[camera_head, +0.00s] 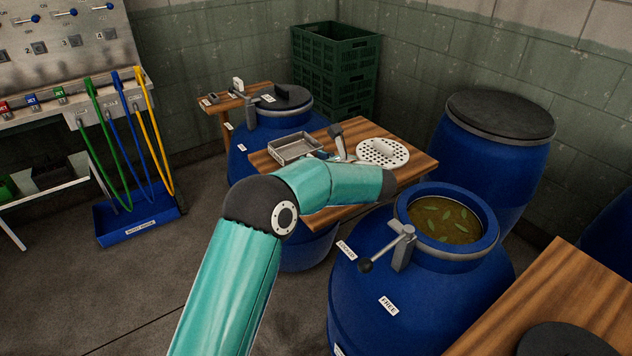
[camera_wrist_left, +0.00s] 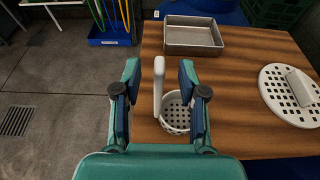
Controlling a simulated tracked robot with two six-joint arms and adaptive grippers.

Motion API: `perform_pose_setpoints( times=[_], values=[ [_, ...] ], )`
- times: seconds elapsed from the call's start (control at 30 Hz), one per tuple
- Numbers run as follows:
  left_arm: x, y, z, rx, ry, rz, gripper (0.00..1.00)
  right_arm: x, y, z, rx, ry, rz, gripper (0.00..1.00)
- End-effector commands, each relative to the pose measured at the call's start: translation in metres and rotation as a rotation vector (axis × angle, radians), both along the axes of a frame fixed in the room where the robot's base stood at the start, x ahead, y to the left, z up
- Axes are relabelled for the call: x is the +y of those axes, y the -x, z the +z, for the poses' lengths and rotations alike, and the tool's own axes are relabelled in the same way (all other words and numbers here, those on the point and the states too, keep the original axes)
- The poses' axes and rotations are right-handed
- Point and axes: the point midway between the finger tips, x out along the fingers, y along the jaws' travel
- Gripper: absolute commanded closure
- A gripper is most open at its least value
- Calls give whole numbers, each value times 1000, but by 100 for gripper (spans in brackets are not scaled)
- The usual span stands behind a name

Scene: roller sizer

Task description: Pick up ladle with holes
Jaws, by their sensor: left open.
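The ladle with holes (camera_wrist_left: 175,117) is on the wooden table in the left wrist view. It has a pale perforated bowl and an upright pale handle (camera_wrist_left: 158,85). In the head view its handle (camera_head: 337,136) stands up near the middle of the table, with the bowl mostly hidden. My left gripper (camera_wrist_left: 160,80) is open, and its fingers appear either side of the handle and bowl in the wrist view. I cannot tell the remaining distance. In the head view my left arm hides most of this gripper. My right gripper is not in view.
A metal tray (camera_head: 295,148) and a flat white perforated disc (camera_head: 383,152) lie on the table (camera_head: 415,167). An open blue barrel (camera_head: 420,290) with leaves in brown liquid stands in front. A lidded barrel (camera_head: 500,150) and green crates (camera_head: 335,60) stand behind.

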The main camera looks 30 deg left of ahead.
Motion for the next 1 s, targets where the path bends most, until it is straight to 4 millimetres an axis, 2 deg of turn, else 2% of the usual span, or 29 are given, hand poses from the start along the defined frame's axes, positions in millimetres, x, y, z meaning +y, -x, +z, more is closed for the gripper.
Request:
perform_pose_setpoints(
  times=[0.17, 0.43, 0.7, 1.0],
  values=[
    [20, -8, -5, 1, 0, 2, 58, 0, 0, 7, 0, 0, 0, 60],
    [22, -9, -7, 0, 0, 0, 58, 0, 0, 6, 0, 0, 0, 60],
    [22, -9, -7, 0, 0, 0, 100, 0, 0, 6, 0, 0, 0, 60],
    [22, -9, -6, 0, -1, 0, 100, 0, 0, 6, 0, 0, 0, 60]
  ],
)
